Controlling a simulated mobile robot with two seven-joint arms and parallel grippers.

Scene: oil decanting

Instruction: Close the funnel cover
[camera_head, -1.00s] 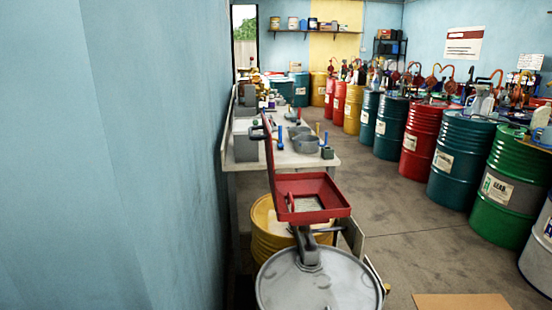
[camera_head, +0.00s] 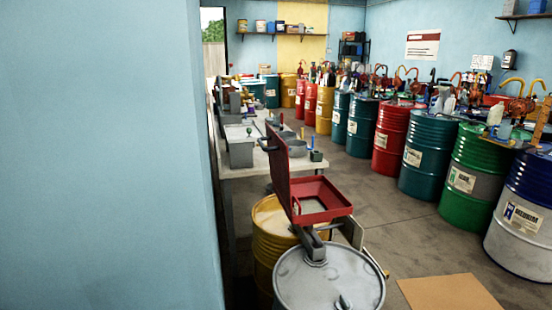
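The red square funnel (camera_head: 322,217) stands on the grey drum (camera_head: 330,279) at the lower middle of the head view. Its red cover (camera_head: 281,172) stands up, open, hinged at the funnel's left side. A dark handle (camera_head: 267,145) sticks out to the left near the top of the cover. The funnel's tray is uncovered and looks empty. Neither of my grippers shows in this view.
A blue wall (camera_head: 100,150) fills the left side. A yellow drum (camera_head: 268,228) and a workbench (camera_head: 232,172) with pans and tools stand behind the funnel. Several coloured drums line the right. Brown cardboard (camera_head: 449,292) lies on the otherwise clear floor.

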